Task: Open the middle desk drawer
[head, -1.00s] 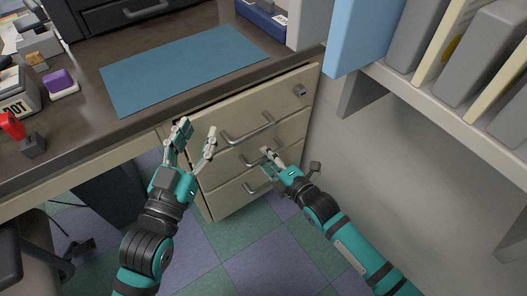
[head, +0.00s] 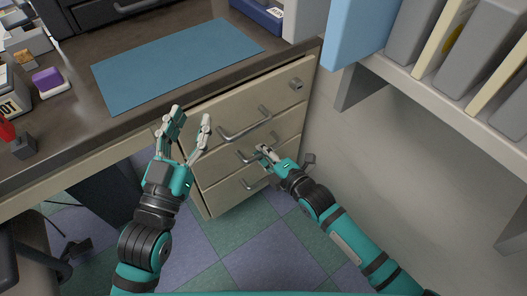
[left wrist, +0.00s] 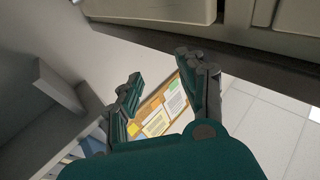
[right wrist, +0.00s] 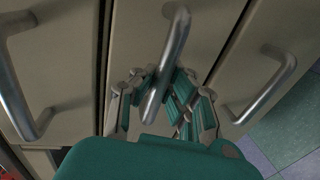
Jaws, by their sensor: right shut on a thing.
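The beige desk drawer unit (head: 212,203) has three stacked drawers with grey bar handles. The middle drawer (head: 215,163) looks flush or nearly flush with the others. My right gripper (head: 264,151) is at its handle (head: 245,158). In the right wrist view, the fingers (right wrist: 160,100) are closed around this handle (right wrist: 168,65), which runs between them. My left gripper (head: 190,113) is open and empty, in front of the desk edge and left of the drawers. Its spread fingers (left wrist: 165,95) show nothing between them in the left wrist view.
The top drawer's handle (head: 246,124) and the bottom drawer's handle (head: 258,184) lie above and below. A blue mat (head: 178,62) lies on the dark desktop. A wall and a binder shelf (head: 420,88) stand close on the right. The floor before the drawers is clear.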

